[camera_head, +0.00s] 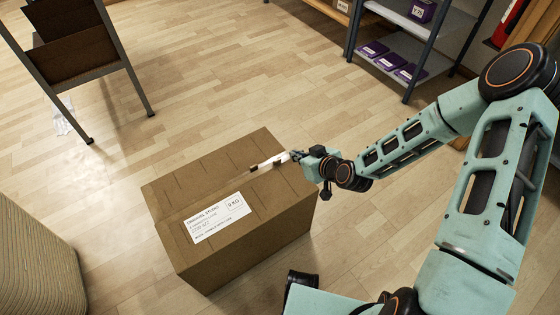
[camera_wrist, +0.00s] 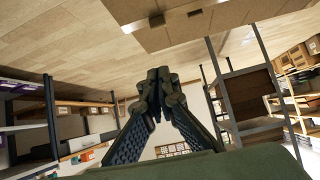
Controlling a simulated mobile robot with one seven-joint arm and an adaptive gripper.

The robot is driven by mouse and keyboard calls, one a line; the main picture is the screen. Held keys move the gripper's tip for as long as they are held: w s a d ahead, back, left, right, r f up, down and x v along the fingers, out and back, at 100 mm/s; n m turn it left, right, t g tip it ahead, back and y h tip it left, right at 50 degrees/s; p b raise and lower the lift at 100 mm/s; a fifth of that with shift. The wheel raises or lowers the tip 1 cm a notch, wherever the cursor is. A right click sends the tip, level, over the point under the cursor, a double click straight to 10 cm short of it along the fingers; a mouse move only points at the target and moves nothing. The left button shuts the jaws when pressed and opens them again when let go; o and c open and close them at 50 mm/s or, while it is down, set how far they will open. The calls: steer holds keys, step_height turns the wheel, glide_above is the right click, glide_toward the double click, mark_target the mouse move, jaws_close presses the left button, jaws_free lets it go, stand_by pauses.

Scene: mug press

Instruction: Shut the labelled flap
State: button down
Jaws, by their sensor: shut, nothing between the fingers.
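A brown cardboard box (camera_head: 240,250) stands on the floor in the head view. Its labelled flap (camera_head: 184,240) is on the near half of the top and carries a white printed label (camera_head: 217,217). The flap looks flat or nearly flat; I cannot tell whether a small gap is left. My gripper (camera_head: 297,155) is at the right end of the box top, close to its far right edge. In the wrist view my gripper (camera_wrist: 158,74) is shut and empty, its fingertips together. Part of the box (camera_wrist: 200,22) shows just beyond the fingertips; contact is unclear.
A pale strip (camera_head: 268,162) with dark bits lies at the box top beside my gripper. A dark rack (camera_head: 75,50) stands at the upper left, a metal shelf (camera_head: 410,55) at the upper right, and a woven bin (camera_head: 35,260) at the lower left.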

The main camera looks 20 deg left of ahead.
steer(key=s, duration=0.1)
steer(key=b, duration=0.3)
glide_above(278, 161)
steer(key=s+d, duration=0.2)
steer(key=shift+n, duration=0.4)
steer(key=f, duration=0.6)
steer(key=shift+w+a+f, duration=0.1)
steer(key=shift+w+a, duration=0.1)
step_height(278, 161, down, 2)
steer(key=shift+w+a+f+b, duration=0.15)
steer(key=shift+f+b, duration=0.1)
steer(key=shift+b, duration=0.1)
steer(key=shift+w+a+f, duration=0.1)
steer(key=shift+f, duration=0.5)
steer(key=shift+w+a+f+g, duration=0.15)
steer(key=shift+a+f+g, duration=0.2)
steer(key=shift+f, duration=0.2)
steer(key=shift+w+f+g+h, duration=0.2)
steer(key=shift+f+g+h, duration=0.15)
steer(key=shift+f+h, duration=0.3)
steer(key=shift+f, duration=0.1)
